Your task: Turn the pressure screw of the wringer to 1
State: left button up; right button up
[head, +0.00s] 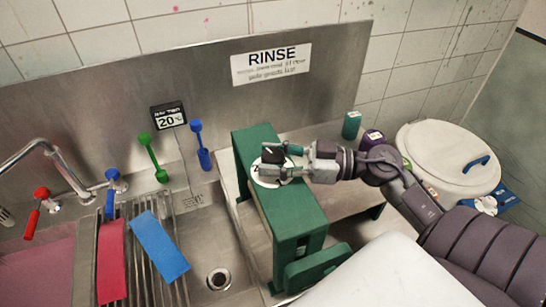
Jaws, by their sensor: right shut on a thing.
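The green wringer (286,214) stands at the right edge of the sink. On its top is a white dial plate (259,180) with a dark screw knob (272,154). My right gripper (272,163) comes in from the right and is shut on the knob of the pressure screw. The gripper covers much of the dial, and a mark like a 2 shows at its left edge. I cannot read where the pointer stands. My left gripper is not in view.
A steel sink (200,265) with a rack, red cloth (111,262) and blue cloth (160,246) lies left. A tap (40,150) and thermometer display (168,117) stand behind. A lidded white bucket (448,158) is at right, near a green container (351,125).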

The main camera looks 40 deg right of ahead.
jog(key=shift+g, duration=0.3)
jog(key=shift+n+g+y, duration=1)
jog(key=shift+n+g, duration=0.1)
jog(key=n+g+y, duration=0.1)
jog(key=g, duration=0.1)
jog(key=shift+n+g, duration=0.3)
jog(key=shift+n, duration=0.1)
jog(key=n+g+b, duration=0.2)
jog(key=g, duration=0.2)
jog(key=n+g+y+b, duration=0.1)
jog(key=n+g, duration=0.2)
jog(key=g, duration=0.1)
jog(key=shift+w+b, duration=0.1)
jog(key=shift+b, duration=0.3)
jog(key=n+g+b, duration=0.1)
jog(key=n+g, duration=0.1)
jog(key=g, duration=0.1)
jog(key=shift+n+g+h, duration=0.3)
jog(key=shift+g, duration=0.1)
jog(key=shift+n+g+h, duration=0.7)
jog(key=shift+n+g, duration=0.3)
jog(key=shift+g, duration=0.4)
